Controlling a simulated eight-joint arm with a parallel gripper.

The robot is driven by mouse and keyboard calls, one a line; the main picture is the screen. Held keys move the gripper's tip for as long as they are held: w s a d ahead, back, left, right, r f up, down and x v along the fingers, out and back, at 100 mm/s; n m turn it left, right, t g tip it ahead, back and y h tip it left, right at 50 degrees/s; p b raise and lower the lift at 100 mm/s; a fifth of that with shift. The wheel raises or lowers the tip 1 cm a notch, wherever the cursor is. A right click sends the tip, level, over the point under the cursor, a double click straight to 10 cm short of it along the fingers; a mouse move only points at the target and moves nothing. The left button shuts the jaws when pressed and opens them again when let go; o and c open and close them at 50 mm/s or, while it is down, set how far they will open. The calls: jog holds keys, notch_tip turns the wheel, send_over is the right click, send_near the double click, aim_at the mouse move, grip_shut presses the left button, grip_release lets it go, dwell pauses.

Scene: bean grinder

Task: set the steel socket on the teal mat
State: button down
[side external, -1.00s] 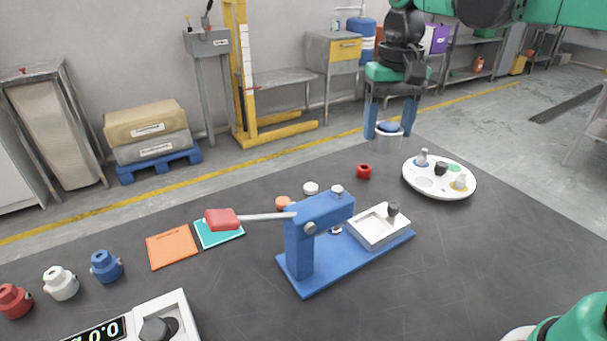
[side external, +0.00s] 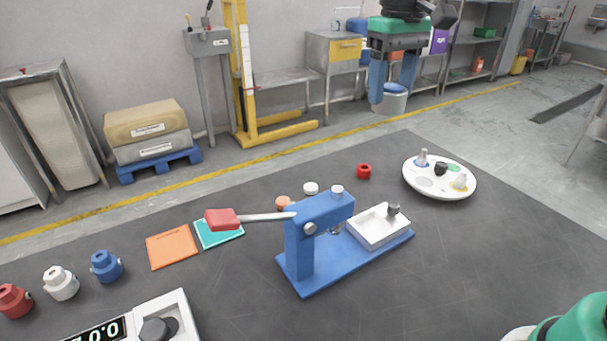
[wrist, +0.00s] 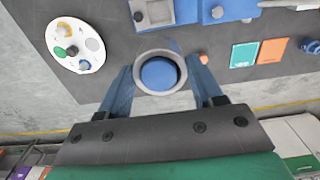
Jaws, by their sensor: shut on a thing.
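The steel socket (side external: 392,104) is a grey cup with a blue inside. My gripper (side external: 392,94) is shut on it, one blue finger on each side, and holds it high above the dark table's far edge. In the wrist view the socket (wrist: 140,85) sits between the fingertips of my gripper (wrist: 160,82), its round opening facing the camera. The teal mat (side external: 222,235) lies flat and bare on the table, left of the blue press; a red handle overlaps its edge in the side view. It also shows in the wrist view (wrist: 244,54).
An orange mat (side external: 172,249) lies beside the teal one. The blue press (side external: 318,220), with a long red-tipped lever (side external: 222,219), stands mid-table. A red ring (side external: 364,171), a white round plate (side external: 440,191) with small items, and a white scale (side external: 172,318) are around it.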

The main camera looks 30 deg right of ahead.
jog(key=shift+r, duration=0.4)
jog(key=shift+a, duration=0.4)
jog(key=s+a+n, duration=0.2)
jog(key=a+n, duration=0.2)
jog(key=a, duration=1.3)
jog(key=s+a+n, duration=0.4)
jog(key=s+a, duration=0.5)
jog(key=a, duration=0.5)
jog(key=shift+m, duration=0.3)
jog(key=f, duration=2.5)
jog(key=shift+s+a, duration=0.1)
jog(key=shift+s, duration=0.1)
jog(key=shift+f, duration=0.15)
jog(key=shift+c, duration=0.7)
grip_release()
